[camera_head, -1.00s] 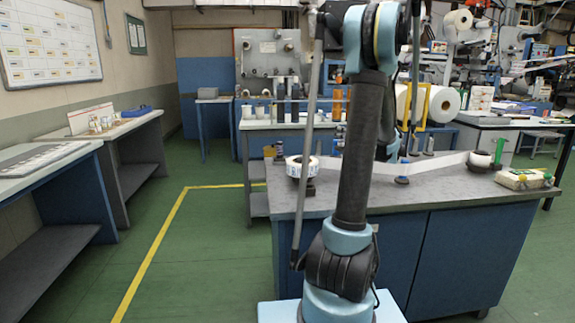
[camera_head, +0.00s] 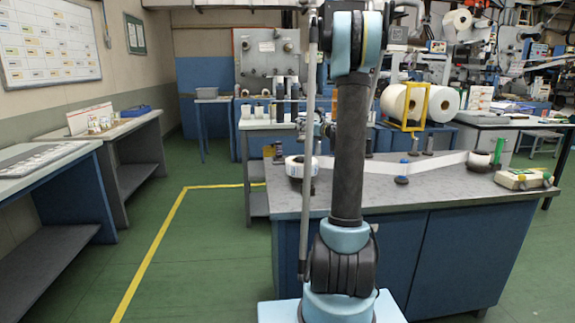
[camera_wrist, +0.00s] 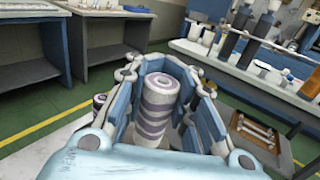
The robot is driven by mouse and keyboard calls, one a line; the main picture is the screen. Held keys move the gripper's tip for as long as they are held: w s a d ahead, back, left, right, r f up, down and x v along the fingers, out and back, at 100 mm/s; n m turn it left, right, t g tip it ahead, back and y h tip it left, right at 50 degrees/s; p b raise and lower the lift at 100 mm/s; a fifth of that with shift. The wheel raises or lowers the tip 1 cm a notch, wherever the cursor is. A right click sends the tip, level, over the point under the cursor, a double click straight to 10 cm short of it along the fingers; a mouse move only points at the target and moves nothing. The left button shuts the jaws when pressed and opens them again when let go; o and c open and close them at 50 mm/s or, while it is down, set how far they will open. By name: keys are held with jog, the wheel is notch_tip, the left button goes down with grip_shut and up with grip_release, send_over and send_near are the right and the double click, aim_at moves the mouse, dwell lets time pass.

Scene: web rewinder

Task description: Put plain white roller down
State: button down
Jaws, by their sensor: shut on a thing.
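My gripper (camera_wrist: 167,78) is shut around an upright cylindrical roller (camera_wrist: 158,104) in the wrist view. The roller shows white and purple-grey bands rather than a plain white face, and its lower end is hidden by the gripper body. In the head view, part of my gripper (camera_head: 326,130) shows beside my arm column above the back of the grey worktop (camera_head: 430,190). The held roller cannot be made out there. In the wrist view another banded roll (camera_wrist: 100,103) stands left of the gripper, apart from the held one.
A labelled white roll (camera_head: 296,168) sits at the worktop's left end. A white strip (camera_head: 440,161) runs along the worktop to a small roll (camera_head: 479,158). Dark bottles (camera_wrist: 227,43) stand on a bench. A wooden tray (camera_wrist: 258,133) lies right of my gripper.

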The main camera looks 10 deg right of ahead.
jog(key=shift+y, duration=0.3)
jog(key=shift+w+a+f, duration=0.35)
jog(key=shift+a+f, duration=0.25)
jog(key=shift+f, duration=1.05)
jog(key=shift+w+a+f, duration=0.4)
jog(key=shift+a+f, duration=0.15)
jog(key=shift+f, duration=1.05)
jog(key=shift+w+a+f, duration=0.35)
jog(key=shift+a+f, duration=0.25)
jog(key=shift+f, duration=1.05)
jog(key=c, duration=1.3)
grip_release()
jog(key=shift+s, duration=0.1)
jog(key=v, duration=1.2)
jog(key=shift+r, duration=0.25)
jog(key=shift+g, duration=0.3)
